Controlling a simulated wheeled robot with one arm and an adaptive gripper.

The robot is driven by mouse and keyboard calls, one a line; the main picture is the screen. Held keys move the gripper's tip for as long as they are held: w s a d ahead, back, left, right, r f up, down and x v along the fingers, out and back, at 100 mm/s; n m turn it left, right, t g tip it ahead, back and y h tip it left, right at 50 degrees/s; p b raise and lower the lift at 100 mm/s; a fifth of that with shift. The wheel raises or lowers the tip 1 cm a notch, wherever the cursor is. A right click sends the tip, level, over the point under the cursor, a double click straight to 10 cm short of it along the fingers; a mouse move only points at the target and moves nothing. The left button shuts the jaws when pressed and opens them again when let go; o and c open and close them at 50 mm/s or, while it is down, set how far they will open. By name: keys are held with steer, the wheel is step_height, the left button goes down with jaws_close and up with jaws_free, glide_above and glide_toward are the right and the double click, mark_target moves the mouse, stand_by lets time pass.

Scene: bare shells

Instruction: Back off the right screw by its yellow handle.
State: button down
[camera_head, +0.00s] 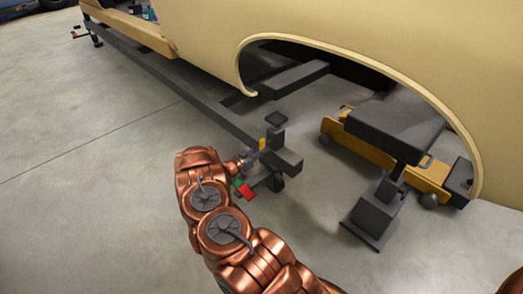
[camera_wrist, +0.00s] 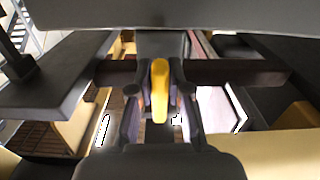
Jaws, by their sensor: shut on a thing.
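The yellow handle (camera_head: 263,144) shows at the near end of the dark frame beam, below a small square-topped post (camera_head: 277,119). My gripper (camera_head: 252,157) reaches it from the left, at the end of my copper arm. In the wrist view the yellow handle (camera_wrist: 159,92) stands upright in the middle of the picture. My gripper's fingers (camera_wrist: 155,78) are on both sides of it and closed on it. The screw itself cannot be made out clearly behind the gripper and handle.
A red piece (camera_head: 246,192) and a green piece (camera_head: 237,182) sit just below my gripper. The tan car shell (camera_head: 350,25) overhangs the beam (camera_head: 190,92). A yellow jack (camera_head: 432,172) and a dark stand (camera_head: 374,214) are at right. The floor at left is clear.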

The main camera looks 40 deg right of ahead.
steer(key=c, duration=1.1)
jaws_free()
steer(key=a, duration=1.2)
